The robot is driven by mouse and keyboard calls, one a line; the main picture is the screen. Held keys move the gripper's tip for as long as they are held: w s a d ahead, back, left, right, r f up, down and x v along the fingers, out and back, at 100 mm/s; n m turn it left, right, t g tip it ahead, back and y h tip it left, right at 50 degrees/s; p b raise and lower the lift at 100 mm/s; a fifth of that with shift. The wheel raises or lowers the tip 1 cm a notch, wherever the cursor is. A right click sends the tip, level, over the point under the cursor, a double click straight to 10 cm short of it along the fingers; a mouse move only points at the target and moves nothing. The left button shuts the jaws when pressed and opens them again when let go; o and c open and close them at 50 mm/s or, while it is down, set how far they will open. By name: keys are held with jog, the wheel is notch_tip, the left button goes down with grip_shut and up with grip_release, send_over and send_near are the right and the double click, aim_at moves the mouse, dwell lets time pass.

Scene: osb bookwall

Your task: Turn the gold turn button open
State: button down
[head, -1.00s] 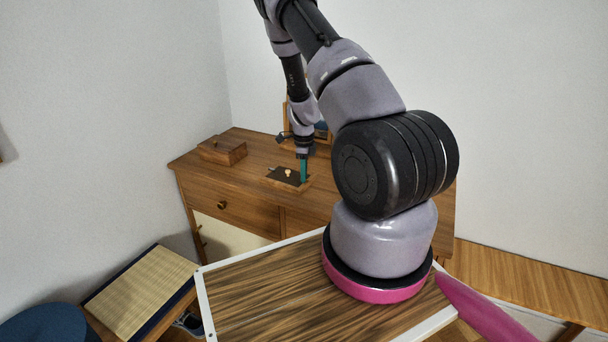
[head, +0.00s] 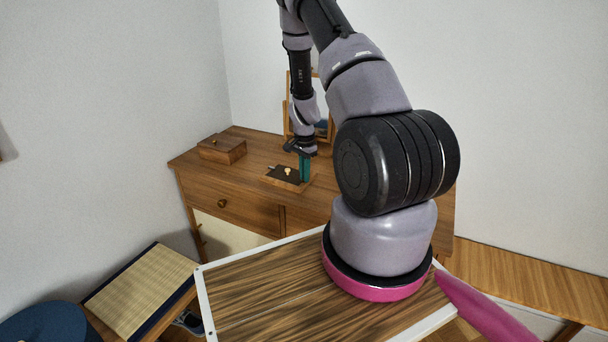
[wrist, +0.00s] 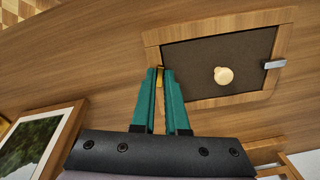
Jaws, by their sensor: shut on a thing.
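A small wooden board with a dark door panel (wrist: 205,55) lies on the dresser top; it also shows in the head view (head: 279,173). A pale round knob (wrist: 224,76) stands on the panel. The gold turn button (wrist: 160,77) is at the frame's left side in the wrist view, mostly hidden between my fingertips. My gripper (wrist: 161,74) has teal fingers and is shut on the gold turn button. In the head view my gripper (head: 304,175) reaches down to the board's right end.
The wooden dresser top (head: 258,147) is clear around the board. A wooden box (head: 222,149) stands at its back left. A framed mirror (head: 322,125) stands behind my gripper. A framed picture (wrist: 38,140) shows at the wrist view's lower left.

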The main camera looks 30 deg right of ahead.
jog(key=shift+s+d+n, duration=0.1)
jog(key=shift+n, duration=1.4)
jog(key=c, duration=0.9)
grip_release()
jog(key=shift+r, duration=0.1)
notch_tip(320, 180, up, 11)
jog(key=shift+f, duration=0.2)
